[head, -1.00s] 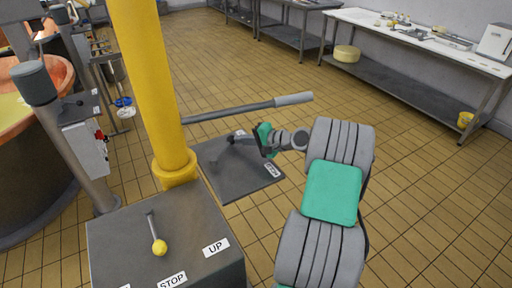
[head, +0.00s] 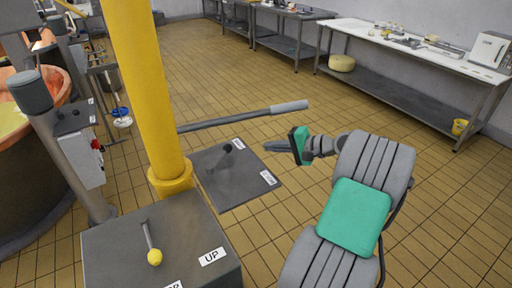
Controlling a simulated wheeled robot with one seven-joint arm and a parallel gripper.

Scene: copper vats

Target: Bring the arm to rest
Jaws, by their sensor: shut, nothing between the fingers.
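My gripper (head: 270,147) is in the middle of the head view, at the end of my grey and green arm. It is shut and empty, pointing left. It appears in front of the floor, to the right of a dark control box (head: 231,176) with a short black lever. The gap between gripper and box is hard to judge. My arm reaches in from the lower right, with its green pad facing up.
A yellow post (head: 145,90) carries a grey bar (head: 245,116) that passes above the box. A nearer control box (head: 160,245) has a yellow-knobbed lever (head: 152,246). A copper vat (head: 40,185) is at left. A white worktable (head: 400,45) stands at back right. Tiled floor at right is clear.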

